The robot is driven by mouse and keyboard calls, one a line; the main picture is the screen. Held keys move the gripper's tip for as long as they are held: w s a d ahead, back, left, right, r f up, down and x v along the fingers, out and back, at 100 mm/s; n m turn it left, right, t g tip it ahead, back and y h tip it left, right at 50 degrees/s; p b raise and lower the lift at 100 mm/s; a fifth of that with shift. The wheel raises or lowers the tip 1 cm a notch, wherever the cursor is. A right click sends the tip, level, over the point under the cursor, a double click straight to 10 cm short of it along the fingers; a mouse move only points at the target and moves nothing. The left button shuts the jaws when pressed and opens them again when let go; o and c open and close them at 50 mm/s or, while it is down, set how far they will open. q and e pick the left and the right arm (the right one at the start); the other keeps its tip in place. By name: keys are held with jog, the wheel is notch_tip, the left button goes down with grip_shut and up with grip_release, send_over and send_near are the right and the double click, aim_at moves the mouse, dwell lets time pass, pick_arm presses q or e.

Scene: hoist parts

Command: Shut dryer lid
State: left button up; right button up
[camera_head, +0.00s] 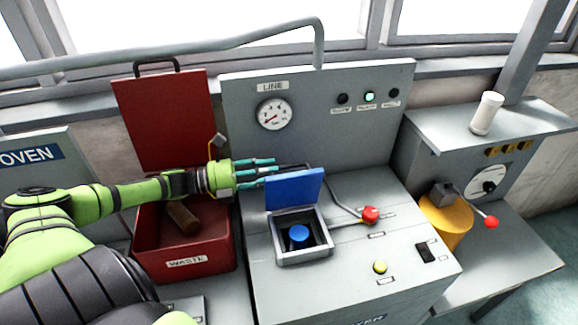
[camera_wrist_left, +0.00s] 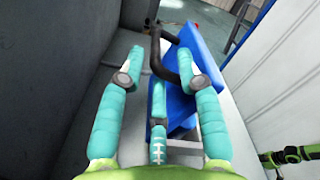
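The blue dryer lid (camera_head: 295,190) stands raised at the back of a grey-framed square opening (camera_head: 304,257). A round blue thing (camera_head: 299,233) sits inside that opening. My left gripper (camera_head: 272,167) is at the upper left of the lid, its fingers pointing right, close to the lid's top edge. In the left wrist view the fingers of this gripper (camera_wrist_left: 161,66) are spread, and the lid (camera_wrist_left: 203,55) with its dark bent handle (camera_wrist_left: 158,62) shows between and beyond them. I cannot tell whether a finger touches the handle. My right gripper is not in view.
A red waste bin (camera_head: 187,262) with its lid up, holding a brown cylinder (camera_head: 183,217), stands left under my left forearm. A red-knobbed lever (camera_head: 370,215) is right of the opening. The grey gauge panel (camera_head: 320,120) rises behind. A yellow cylinder (camera_head: 446,226) stands farther right.

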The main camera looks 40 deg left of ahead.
aim_at(288, 167)
pick_arm(q)
jog(key=x, duration=0.4)
jog(key=shift+w+p, duration=0.25)
jog(key=shift+p, duration=0.05)
jog(key=shift+w+d, duration=0.4)
jog(key=shift+w+f, duration=0.1)
jog(key=shift+w, duration=0.05)
grip_shut()
